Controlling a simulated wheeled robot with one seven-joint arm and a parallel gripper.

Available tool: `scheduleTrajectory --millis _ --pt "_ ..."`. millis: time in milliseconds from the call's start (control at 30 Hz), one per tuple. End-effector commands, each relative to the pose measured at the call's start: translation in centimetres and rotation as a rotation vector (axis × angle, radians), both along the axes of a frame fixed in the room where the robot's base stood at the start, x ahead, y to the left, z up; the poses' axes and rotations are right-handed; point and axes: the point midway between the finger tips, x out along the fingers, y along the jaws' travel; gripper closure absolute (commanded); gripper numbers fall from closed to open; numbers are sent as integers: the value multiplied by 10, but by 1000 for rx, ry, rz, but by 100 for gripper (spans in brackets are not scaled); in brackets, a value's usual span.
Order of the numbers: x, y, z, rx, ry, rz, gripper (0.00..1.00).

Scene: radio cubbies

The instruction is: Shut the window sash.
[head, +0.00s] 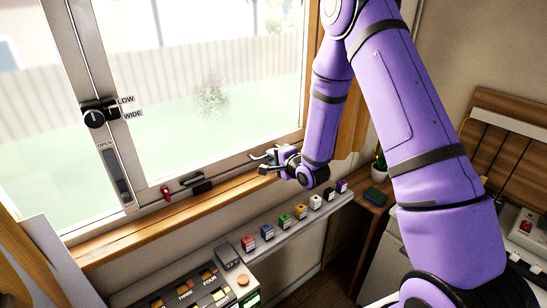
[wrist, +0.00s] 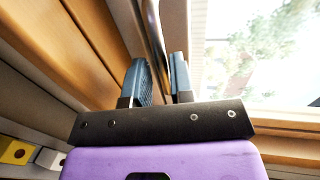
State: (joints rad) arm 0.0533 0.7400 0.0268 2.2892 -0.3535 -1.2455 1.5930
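The window sash (head: 222,171) is a grey frame around a large pane, set in a wooden window frame. Its grey upright also shows in the wrist view (wrist: 174,25), beside a dark strip of edge. I cannot tell how far it stands open. My gripper (head: 262,163) is at the right end of the bottom rail, just above the wooden sill. In the wrist view its two blue-grey fingers (wrist: 160,82) are apart, with nothing clearly held. Whether they touch the sash is unclear.
A black knob (head: 96,117) marked LOW and WIDE is on the left upright. Below the sill, a narrow ledge (head: 288,229) carries several coloured blocks. A control panel (head: 185,293) stands at lower left. A plant (head: 379,167) and a wooden shelf (head: 370,193) are right.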

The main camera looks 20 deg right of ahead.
Motion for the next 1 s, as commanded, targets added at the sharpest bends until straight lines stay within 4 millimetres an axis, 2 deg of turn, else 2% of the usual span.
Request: scheduleTrajectory --millis 167,500,700,1000 --pt "-9 -4 3 1 -1 -2 78" --pt "-66 -22 15 1 1 -2 78" --pt "-91 -31 20 0 2 -2 78" --pt "-101 -33 23 0 0 0 78"
